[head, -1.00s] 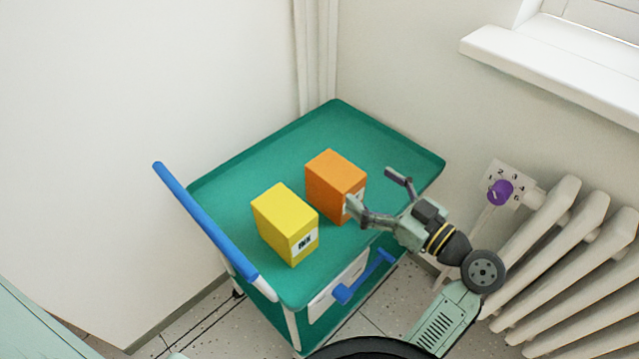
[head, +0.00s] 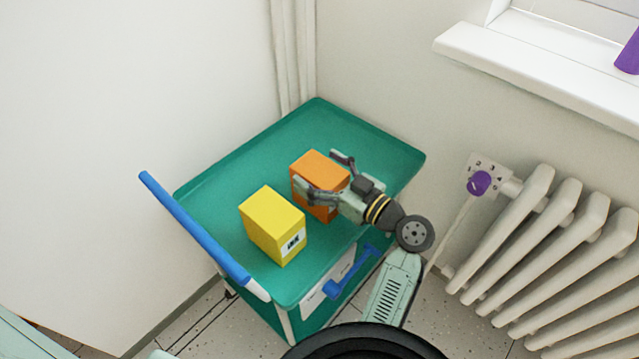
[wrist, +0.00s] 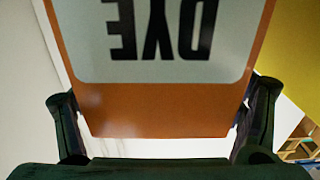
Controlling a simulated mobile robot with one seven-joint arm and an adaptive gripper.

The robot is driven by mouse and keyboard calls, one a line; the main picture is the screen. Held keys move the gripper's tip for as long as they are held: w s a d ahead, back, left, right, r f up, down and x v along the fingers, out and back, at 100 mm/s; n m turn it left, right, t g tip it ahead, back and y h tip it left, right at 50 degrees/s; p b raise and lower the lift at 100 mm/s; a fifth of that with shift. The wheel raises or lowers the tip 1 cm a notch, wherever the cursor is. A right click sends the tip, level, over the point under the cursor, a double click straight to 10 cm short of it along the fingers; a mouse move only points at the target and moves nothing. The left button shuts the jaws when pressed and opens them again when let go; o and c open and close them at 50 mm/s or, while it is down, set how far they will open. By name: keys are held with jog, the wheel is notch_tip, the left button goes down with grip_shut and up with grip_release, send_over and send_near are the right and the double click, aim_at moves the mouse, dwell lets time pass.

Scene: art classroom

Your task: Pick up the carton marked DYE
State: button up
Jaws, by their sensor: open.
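The orange carton (head: 318,166) stands upright on the teal cart top in the head view. In the wrist view the orange carton (wrist: 160,122) fills the middle, with a pale label reading DYE upside down. My gripper (head: 322,172) is open, with one finger on each side of the orange carton. In the wrist view my gripper (wrist: 160,115) has its fingers at the left and right edges of the carton; I cannot tell whether they touch it. The carton's lower front is partly hidden by my gripper in the head view.
A yellow carton (head: 270,220) with a small label stands left of the orange one, close to my near finger. The teal cart (head: 345,125) has a blue handle (head: 195,228) at left. A radiator (head: 560,250) and windowsill (head: 540,75) are at right. The cart's back is clear.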

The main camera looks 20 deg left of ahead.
jog(key=shift+c, duration=0.5)
jog(key=c, duration=1.8)
jog(key=shift+r, duration=0.1)
